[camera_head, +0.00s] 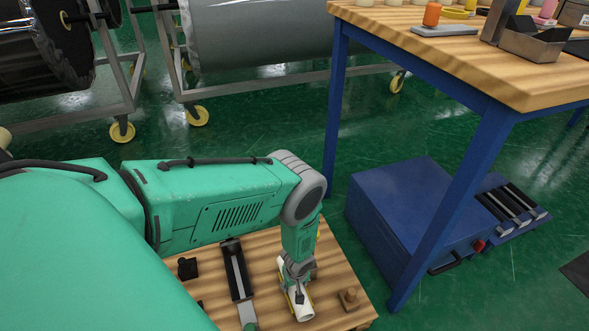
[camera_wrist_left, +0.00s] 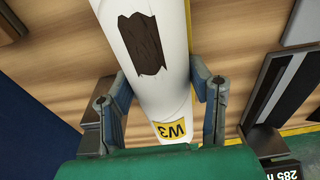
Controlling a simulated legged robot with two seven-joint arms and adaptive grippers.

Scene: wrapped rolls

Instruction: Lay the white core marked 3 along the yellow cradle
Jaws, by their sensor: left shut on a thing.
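The white core (camera_wrist_left: 172,100) carries a yellow label reading W3 and a dark brown torn patch. My left gripper (camera_wrist_left: 160,85) is shut around it, one finger on each side. In the head view my left gripper (camera_head: 298,272) points down over the small wooden table, with the core's near end (camera_head: 303,310) showing below it. A yellow edge shows beside the core there, but the cradle is mostly hidden by the gripper and core. I cannot tell whether the core touches it. My right gripper is not in view.
The small wooden table (camera_head: 265,252) also bears a dark grey tray-like holder (camera_head: 237,270), a black part (camera_head: 187,268) and a small wooden block (camera_head: 349,298). A blue-legged workbench (camera_head: 470,60) and a blue floor cabinet (camera_head: 405,210) stand to the right.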

